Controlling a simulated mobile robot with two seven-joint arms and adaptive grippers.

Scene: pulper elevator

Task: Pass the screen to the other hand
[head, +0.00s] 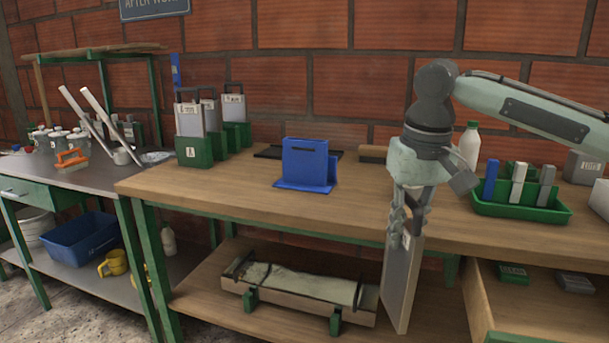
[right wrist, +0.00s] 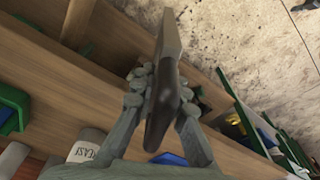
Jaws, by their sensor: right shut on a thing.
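The screen (head: 401,285) is a flat, pale grey panel with a dark handle at its top. It hangs upright below my right gripper (head: 409,207), in front of the wooden bench's front edge. My right gripper is shut on it. The right wrist view shows the two fingers (right wrist: 162,92) closed around the dark handle, with the screen's narrow edge (right wrist: 170,35) pointing away. Similar panels (head: 191,118) stand in green holders at the back left of the bench. My left gripper is in neither view.
A blue stand (head: 304,160) is on the wooden bench (head: 235,199). A green tray (head: 520,211) with several small blocks and a white bottle (head: 470,145) are at the right. A trough (head: 300,287) lies on the lower shelf. The bench's front middle is clear.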

